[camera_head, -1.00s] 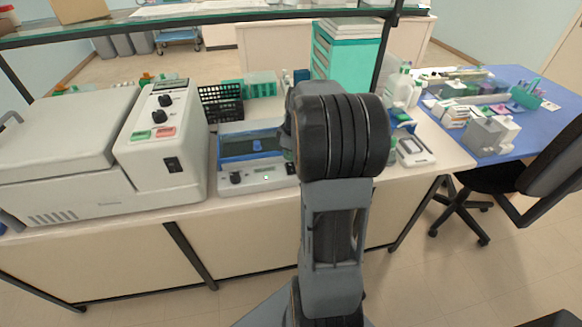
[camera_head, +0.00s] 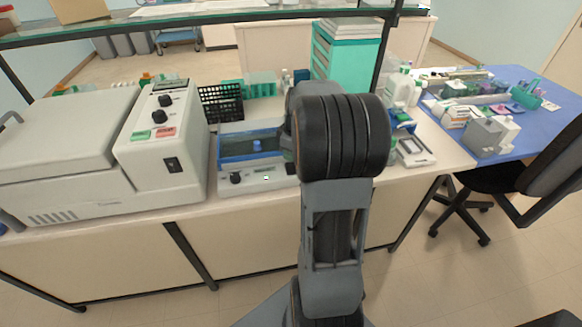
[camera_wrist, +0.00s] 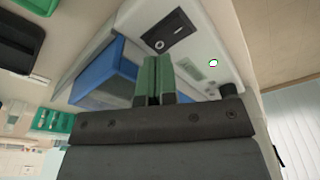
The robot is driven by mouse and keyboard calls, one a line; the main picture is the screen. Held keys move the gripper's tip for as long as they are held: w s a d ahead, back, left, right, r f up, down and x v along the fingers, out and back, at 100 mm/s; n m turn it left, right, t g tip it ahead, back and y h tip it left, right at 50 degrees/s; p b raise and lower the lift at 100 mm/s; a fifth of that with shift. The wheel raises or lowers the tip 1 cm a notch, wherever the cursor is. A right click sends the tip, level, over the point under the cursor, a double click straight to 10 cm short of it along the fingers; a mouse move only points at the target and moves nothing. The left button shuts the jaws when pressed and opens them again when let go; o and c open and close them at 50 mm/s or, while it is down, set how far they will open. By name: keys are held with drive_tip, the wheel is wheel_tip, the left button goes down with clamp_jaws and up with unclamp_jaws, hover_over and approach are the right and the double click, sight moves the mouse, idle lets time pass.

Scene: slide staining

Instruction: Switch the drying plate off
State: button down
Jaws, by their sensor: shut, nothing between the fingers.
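A white bench unit with a blue tray, which I take to be the drying plate (camera_head: 259,186), stands on the bench left of my arm in the head view. It has a black knob (camera_head: 235,178) and a small green mark or light (camera_head: 266,177) on its front. My arm hides the gripper in the head view.
A larger white machine (camera_head: 160,185) with knobs and its own rocker switch stands close on the left. A black rack (camera_head: 221,102) and a teal drawer cabinet (camera_head: 345,55) stand behind. A glass shelf (camera_head: 230,15) crosses above. A small scale-like device (camera_head: 414,152) lies right.

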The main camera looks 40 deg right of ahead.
sight(291, 164)
drive_tip(key=shift+f+b, duration=0.9)
drive_tip(key=shift+f, duration=0.3)
idle(0.9)
drive_tip(key=shift+r, duration=0.1)
drive_tip(key=shift+r+p, duration=2.6)
drive_tip(key=shift+r, duration=0.85)
